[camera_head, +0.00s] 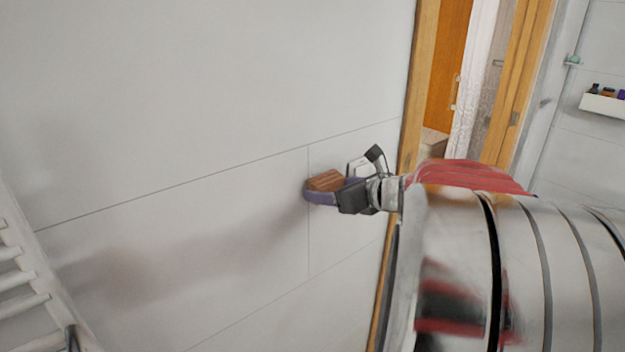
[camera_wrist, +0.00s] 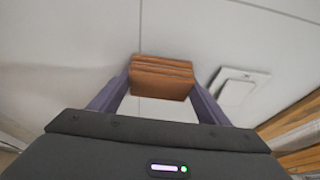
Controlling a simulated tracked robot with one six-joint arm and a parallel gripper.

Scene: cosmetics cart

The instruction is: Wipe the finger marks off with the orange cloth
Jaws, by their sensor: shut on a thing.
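The orange-brown cloth (camera_head: 326,181) is a folded, layered block. My gripper (camera_head: 322,192) is shut on it, and the cloth is held out near the pale tiled wall. In the wrist view the cloth (camera_wrist: 162,77) sits between the two purple fingers, with the tiled wall beyond it. I cannot tell whether the cloth touches the wall. No distinct finger marks can be made out. Soft grey smudges or shadows (camera_head: 125,275) show on the lower left of the wall in the head view.
A wooden door frame (camera_head: 420,75) stands right of the cloth, with an open doorway. A white switch plate (camera_wrist: 240,87) is on the wall at right in the wrist view. A white ladder-like rack (camera_head: 22,275) is at the lower left. A small shelf with bottles (camera_head: 604,104) hangs far right.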

